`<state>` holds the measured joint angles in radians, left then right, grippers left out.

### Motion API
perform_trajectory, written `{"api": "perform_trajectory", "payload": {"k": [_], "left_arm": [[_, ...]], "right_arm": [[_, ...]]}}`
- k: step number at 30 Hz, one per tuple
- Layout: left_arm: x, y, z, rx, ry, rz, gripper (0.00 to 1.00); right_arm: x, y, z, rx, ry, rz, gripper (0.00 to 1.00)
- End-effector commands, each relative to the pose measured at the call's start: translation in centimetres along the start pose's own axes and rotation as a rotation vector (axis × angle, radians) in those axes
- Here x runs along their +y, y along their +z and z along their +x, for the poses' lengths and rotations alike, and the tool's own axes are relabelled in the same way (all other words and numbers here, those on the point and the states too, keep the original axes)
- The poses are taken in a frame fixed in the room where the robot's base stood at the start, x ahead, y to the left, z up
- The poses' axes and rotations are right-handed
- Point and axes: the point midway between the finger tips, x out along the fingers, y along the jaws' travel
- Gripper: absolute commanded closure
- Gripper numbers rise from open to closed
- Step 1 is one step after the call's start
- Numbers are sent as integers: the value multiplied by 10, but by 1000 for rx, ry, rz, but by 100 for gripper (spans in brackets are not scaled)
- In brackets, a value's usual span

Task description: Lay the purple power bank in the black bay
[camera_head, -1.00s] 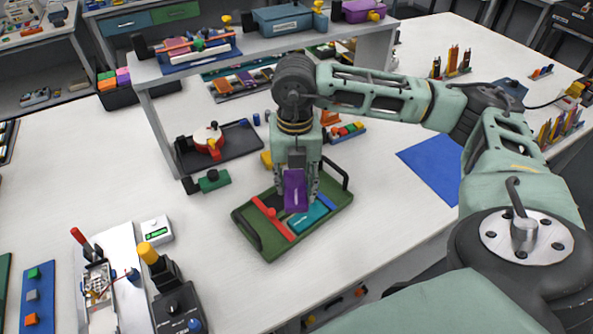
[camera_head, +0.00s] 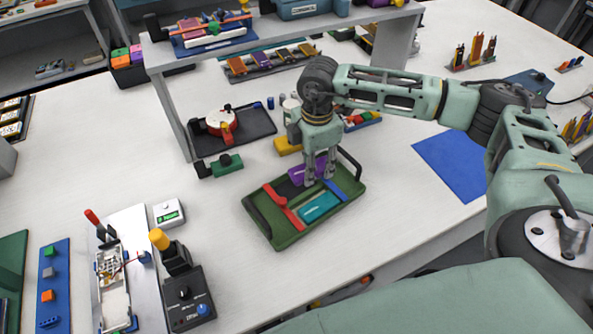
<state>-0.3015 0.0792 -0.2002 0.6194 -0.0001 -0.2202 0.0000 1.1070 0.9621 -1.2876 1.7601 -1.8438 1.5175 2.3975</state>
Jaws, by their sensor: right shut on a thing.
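The purple power bank (camera_head: 296,175) is at the far side of the green tray (camera_head: 275,240), between the red divider (camera_head: 284,206) and the blue strip (camera_head: 342,190). My right gripper (camera_head: 318,182) is shut on it from above, and the fingers hide part of it. I cannot tell whether it rests on the tray floor. A teal pack (camera_head: 319,206) lies in the tray in front of it. I cannot make out for sure which part is the black bay. My left gripper is not in view.
A black tray (camera_head: 255,123) with a red and white round device stands behind, and a green block (camera_head: 227,164) is left of the green tray. A blue mat (camera_head: 450,165) lies to the right. A raised shelf (camera_head: 285,43) stands behind.

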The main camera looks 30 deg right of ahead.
Motion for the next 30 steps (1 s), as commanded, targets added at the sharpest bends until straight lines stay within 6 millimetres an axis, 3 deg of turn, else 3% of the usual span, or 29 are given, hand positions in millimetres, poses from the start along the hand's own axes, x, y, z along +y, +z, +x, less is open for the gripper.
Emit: {"api": "perform_trajectory", "payload": {"k": [3, 9, 20, 30], "left_arm": [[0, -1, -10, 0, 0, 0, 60], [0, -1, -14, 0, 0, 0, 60], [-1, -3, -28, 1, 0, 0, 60], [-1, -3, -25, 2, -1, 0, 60]], "right_arm": [[20, -17, 12, 0, -1, -2, 97], [38, -28, 27, 0, 1, -1, 97], [38, -29, 66, -1, -1, -2, 97], [39, -29, 71, 0, 1, -2, 97]]}}
